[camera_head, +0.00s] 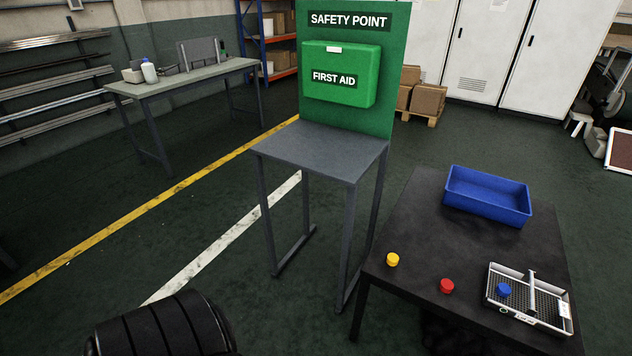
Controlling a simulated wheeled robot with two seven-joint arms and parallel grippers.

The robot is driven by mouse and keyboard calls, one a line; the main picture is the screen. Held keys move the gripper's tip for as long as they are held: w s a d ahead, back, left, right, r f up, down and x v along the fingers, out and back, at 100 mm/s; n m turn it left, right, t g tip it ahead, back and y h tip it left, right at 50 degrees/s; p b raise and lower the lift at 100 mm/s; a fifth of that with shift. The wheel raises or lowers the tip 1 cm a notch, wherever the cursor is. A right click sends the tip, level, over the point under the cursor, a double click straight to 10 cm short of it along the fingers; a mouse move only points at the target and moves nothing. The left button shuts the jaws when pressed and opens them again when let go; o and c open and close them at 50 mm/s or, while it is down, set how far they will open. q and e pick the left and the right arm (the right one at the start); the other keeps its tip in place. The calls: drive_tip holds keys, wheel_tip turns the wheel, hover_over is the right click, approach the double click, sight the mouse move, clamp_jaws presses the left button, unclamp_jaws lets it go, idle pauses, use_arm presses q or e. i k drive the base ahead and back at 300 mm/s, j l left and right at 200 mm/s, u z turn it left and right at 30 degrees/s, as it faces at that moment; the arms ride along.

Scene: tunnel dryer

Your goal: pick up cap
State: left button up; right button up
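Three small round caps show on the black table (415,215) at the lower right. A yellow cap (392,260) lies near the table's left edge. A red cap (447,286) lies to its right, closer to the front edge. A blue cap (504,290) sits in the left part of a metal mesh tray (545,318). Neither of my grippers is in view, so I cannot tell whether they hold anything.
An empty-looking blue bin (487,197) stands at the back of the black table. A grey stand (325,150) with a green first aid box (340,73) is left of it. A bar with an upright handle crosses the mesh tray. The table's middle is clear.

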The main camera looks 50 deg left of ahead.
sight(392, 259)
drive_tip(key=u, duration=0.8)
drive_tip(key=i+j, duration=0.1)
drive_tip(key=i+j+z, duration=0.15)
drive_tip(key=j+z, duration=1.25)
